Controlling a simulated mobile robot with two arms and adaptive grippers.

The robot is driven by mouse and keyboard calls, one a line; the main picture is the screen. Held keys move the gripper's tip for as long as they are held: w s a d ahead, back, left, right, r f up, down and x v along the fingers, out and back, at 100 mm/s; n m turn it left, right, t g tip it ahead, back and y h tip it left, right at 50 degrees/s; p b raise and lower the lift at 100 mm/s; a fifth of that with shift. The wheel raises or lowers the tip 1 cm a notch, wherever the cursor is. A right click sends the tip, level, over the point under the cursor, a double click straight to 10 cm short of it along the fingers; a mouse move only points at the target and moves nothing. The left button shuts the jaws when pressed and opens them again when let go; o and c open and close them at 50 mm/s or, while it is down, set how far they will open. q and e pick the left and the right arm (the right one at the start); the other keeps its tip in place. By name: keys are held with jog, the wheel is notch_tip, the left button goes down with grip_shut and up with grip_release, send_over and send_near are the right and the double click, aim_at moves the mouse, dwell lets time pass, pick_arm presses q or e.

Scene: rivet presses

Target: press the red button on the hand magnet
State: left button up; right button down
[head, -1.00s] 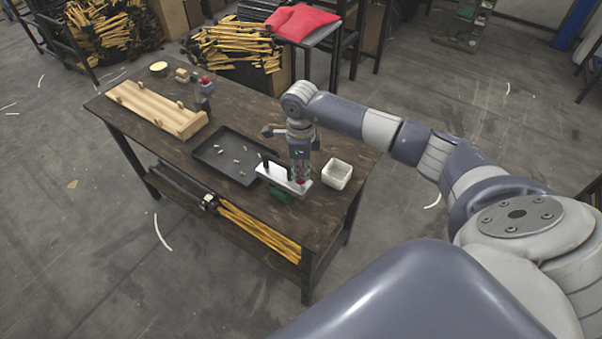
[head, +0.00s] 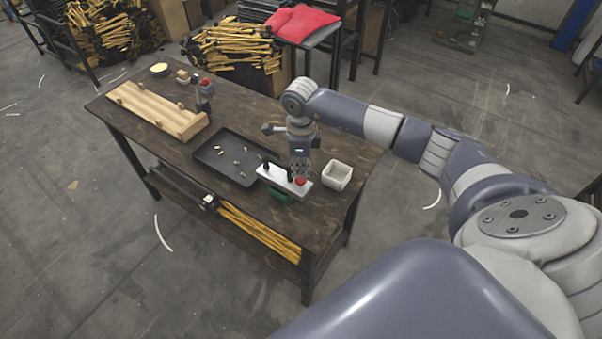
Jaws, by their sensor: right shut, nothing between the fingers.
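The hand magnet (head: 277,176) is a pale, silvery bar lying by the near right corner of the dark tray, with dark upright parts on it. Its red button (head: 301,182) shows at the bar's right end. My right gripper (head: 299,174) points straight down just over the button, shut and empty. From this angle I cannot tell whether the fingertips touch the button. My left gripper is not in view.
The dark tray (head: 208,158) holds several small rivets. A white square bin (head: 337,176) stands right of the gripper. A green object (head: 279,195) lies at the bar's near side. A wooden rack (head: 150,108) and a small red-topped press (head: 204,94) stand at the table's far left.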

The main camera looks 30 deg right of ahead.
aim_at(300, 178)
jog(key=shift+r+p, duration=1.2)
jog(key=shift+r, duration=1.2)
